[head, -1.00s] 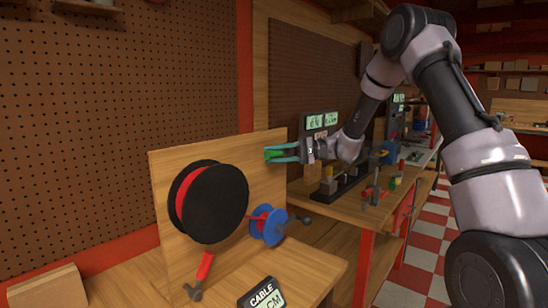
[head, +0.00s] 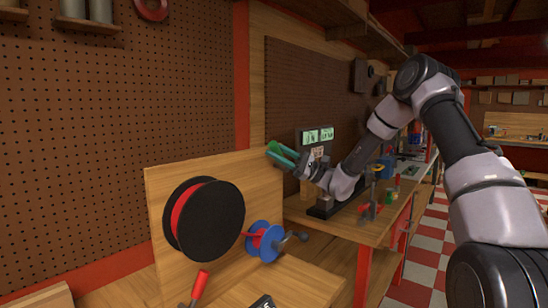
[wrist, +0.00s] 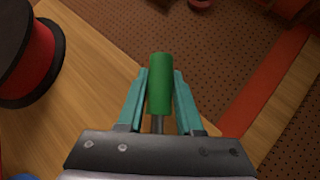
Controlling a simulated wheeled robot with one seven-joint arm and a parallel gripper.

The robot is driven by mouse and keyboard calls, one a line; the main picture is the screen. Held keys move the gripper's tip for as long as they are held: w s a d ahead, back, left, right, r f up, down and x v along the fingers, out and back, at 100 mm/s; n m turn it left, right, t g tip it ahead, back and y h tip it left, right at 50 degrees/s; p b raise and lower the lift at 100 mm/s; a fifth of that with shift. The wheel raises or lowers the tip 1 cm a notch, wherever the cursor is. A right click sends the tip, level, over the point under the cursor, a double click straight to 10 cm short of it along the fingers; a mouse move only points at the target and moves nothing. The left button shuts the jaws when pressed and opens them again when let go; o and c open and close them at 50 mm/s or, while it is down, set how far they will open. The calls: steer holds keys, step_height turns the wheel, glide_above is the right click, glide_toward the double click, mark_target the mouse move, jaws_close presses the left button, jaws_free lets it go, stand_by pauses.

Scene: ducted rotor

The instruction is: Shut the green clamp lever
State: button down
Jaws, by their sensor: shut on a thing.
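The green clamp lever shows as a green cylindrical grip (wrist: 160,85) on a thin metal rod in the wrist view. My gripper (wrist: 160,90) has its two teal fingers on either side of that grip and is shut on it. In the head view my gripper (head: 283,153) is above the right part of the upright wooden board, with the green lever (head: 273,147) at its fingertips. The clamp's body and the lever's pivot are hidden.
A black reel with a red core (head: 205,218) is mounted on the wooden board (head: 160,190). A smaller blue spool (head: 265,241) sits right of it, with a crank. A red-handled crank (head: 199,287) is below. A workbench (head: 375,230) with tools stands behind, right.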

steer(key=shift+w+d+r+m+t+y, duration=0.2)
steer(key=shift+m+t, duration=0.25)
steer(key=shift+m, duration=0.15)
steer(key=shift+w+d+r+m+t+y, duration=0.1)
steer(key=shift+w+m+t+y, duration=0.1)
steer(key=shift+m+t, duration=0.35)
steer(key=c, duration=0.6)
jaws_free()
steer(key=v, duration=1.1)
steer(key=shift+a, duration=0.1)
